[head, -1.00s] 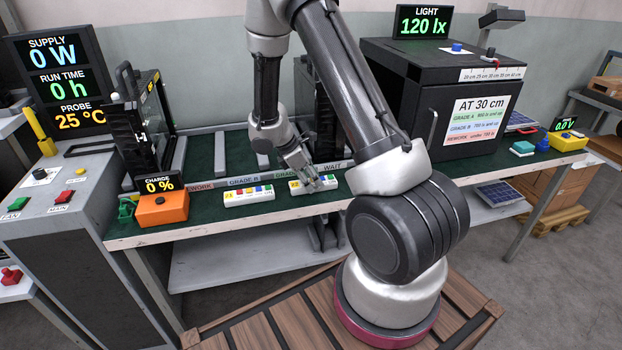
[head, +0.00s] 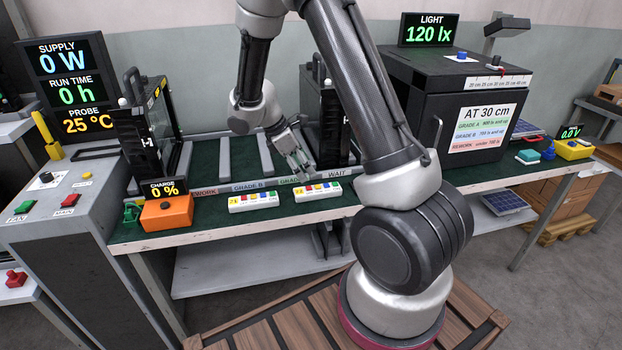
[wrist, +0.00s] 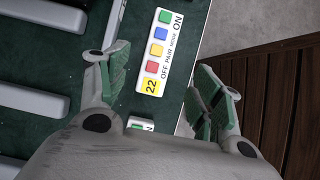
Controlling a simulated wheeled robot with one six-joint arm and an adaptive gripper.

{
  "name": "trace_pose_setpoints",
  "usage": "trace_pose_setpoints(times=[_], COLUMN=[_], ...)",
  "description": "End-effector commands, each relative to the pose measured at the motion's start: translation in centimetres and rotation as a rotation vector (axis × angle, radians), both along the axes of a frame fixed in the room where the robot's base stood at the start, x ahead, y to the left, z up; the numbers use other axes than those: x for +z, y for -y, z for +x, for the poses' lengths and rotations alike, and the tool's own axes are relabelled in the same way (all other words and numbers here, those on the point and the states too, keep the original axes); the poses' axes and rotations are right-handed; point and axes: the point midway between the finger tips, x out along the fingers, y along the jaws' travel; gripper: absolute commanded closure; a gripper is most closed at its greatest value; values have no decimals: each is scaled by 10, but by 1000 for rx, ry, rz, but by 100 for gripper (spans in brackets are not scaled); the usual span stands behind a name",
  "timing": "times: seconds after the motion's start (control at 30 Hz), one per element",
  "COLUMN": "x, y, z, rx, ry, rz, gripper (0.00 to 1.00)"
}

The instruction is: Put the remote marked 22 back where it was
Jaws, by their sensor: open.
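The remote marked 22 (head: 304,189) is a white bar with coloured buttons and a yellow number patch. It lies on the green bench top near the front edge, below the WAIT label. In the wrist view the remote (wrist: 161,50) lies between and beyond my open fingers, with its 22 end nearest. My gripper (head: 306,172) is open and empty, just behind and above the remote in the head view. My gripper's fingers also show in the wrist view (wrist: 160,90), apart from the remote. Another white remote marked 21 (head: 253,201) lies to the left.
An orange charger box (head: 166,213) stands at the left of the bench (head: 215,219). Grey rails and label strips run behind the remotes. A black light box (head: 450,110) stands at the right. The bench's front edge is close to the remotes.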

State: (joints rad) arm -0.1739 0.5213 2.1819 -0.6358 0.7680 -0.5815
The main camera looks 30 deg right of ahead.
Motion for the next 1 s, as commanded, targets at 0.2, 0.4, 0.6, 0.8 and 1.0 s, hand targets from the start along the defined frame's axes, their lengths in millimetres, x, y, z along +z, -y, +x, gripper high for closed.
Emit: trace_pose_setpoints(times=[0.2, 0.4, 0.6, 0.8, 1.0], x=[26, 72, 158, 215, 237], y=[-13, -7, 6, 9, 1], z=[4, -13, -75, -155, -221], rx=[-2, -125, -459, -804, -1077], ry=[3, 97, 321, 529, 669], rz=[0, 33, 139, 293, 454], gripper=[34, 34, 34, 34, 34])
